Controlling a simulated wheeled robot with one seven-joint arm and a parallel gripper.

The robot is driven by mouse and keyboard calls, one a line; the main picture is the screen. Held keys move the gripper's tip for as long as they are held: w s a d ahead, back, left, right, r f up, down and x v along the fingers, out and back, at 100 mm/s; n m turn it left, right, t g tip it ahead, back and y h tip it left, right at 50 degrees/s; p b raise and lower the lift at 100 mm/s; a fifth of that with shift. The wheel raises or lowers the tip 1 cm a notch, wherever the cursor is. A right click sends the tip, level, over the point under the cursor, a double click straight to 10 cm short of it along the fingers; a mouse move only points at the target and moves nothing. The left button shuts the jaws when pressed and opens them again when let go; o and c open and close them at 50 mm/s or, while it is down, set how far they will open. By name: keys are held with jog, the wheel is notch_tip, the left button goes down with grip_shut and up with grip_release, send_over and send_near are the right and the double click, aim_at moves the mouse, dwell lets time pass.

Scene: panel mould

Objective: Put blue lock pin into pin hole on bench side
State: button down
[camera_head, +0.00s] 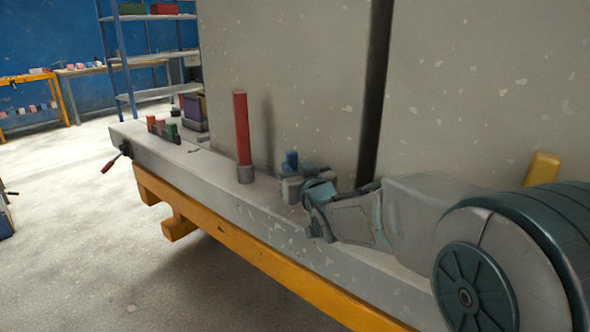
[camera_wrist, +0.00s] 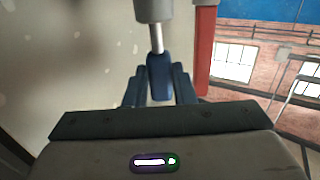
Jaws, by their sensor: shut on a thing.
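My gripper (camera_wrist: 161,72) is shut on the blue lock pin (camera_wrist: 160,88), with a dark blue finger on each side of its handle. The wrist view is upside down, so the pin's metal shank points down towards the bench. The shank meets a grey round socket (camera_wrist: 153,9) at the top of that view; how deep it sits, I cannot tell. In the head view the blue handle (camera_head: 291,159) rises above my gripper (camera_head: 290,182) at the bench side (camera_head: 215,175). My gripper hides the shank and socket there.
A red rod (camera_head: 242,128) stands upright in a grey socket (camera_head: 245,174) left of my gripper. Tall grey panels (camera_head: 290,80) rise close behind. Small coloured blocks (camera_head: 162,128) and a red-handled clamp (camera_head: 112,162) are at the bench's far end. The floor in front is clear.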

jog(key=shift+f, duration=0.15)
jog(key=c, duration=1.1)
grip_release()
jog(key=shift+c, duration=0.2)
jog(key=shift+s, duration=0.1)
jog(key=p+v, duration=0.1)
jog(key=v, duration=1.2)
jog(key=shift+s, duration=0.35)
jog(key=shift+d, duration=0.15)
